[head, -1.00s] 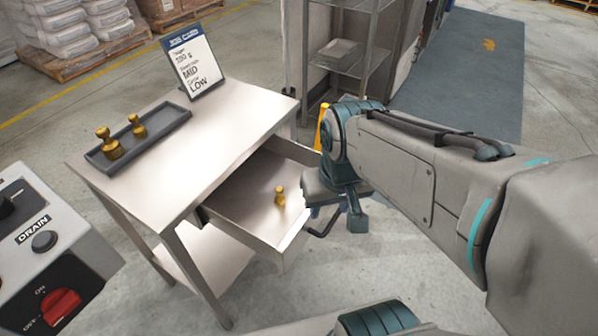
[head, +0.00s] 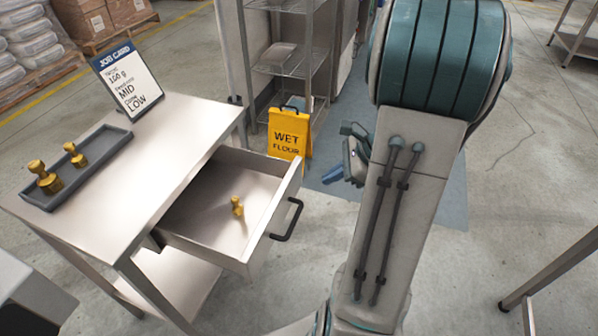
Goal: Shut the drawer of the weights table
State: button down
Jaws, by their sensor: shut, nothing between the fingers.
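The weights table (head: 160,125) stands at the left with a bare metal top. Its drawer (head: 205,215) is pulled well out toward the right, with a black bar handle (head: 291,220) on its front. One brass weight (head: 237,206) stands inside the drawer. My gripper (head: 338,175) is to the right of the drawer front, apart from the handle, partly hidden behind my arm. Its fingers are shut and empty, pointing left.
A grey tray (head: 100,160) with two brass weights and a job card (head: 128,80) are on the tabletop. A yellow wet floor sign (head: 288,138) stands behind the drawer, near a wire shelf rack (head: 290,68). Another metal table edge (head: 550,268) is at the right.

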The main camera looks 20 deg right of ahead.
jog(key=d+f+m+t, duration=0.2)
jog(key=d+m, duration=0.2)
jog(key=d, duration=0.1)
jog(key=b, duration=0.2)
send_near(297, 186)
notch_tip(297, 186, down, 4)
jog(key=shift+w+a+r+p, duration=0.1)
jog(key=shift+w+a+p, duration=0.1)
jog(key=shift+w+a, duration=0.6)
jog(key=shift+w+a+r+p, duration=0.1)
jog(key=shift+w+a+p, duration=0.1)
jog(key=shift+w+a, duration=0.5)
jog(key=shift+s+a, duration=0.15)
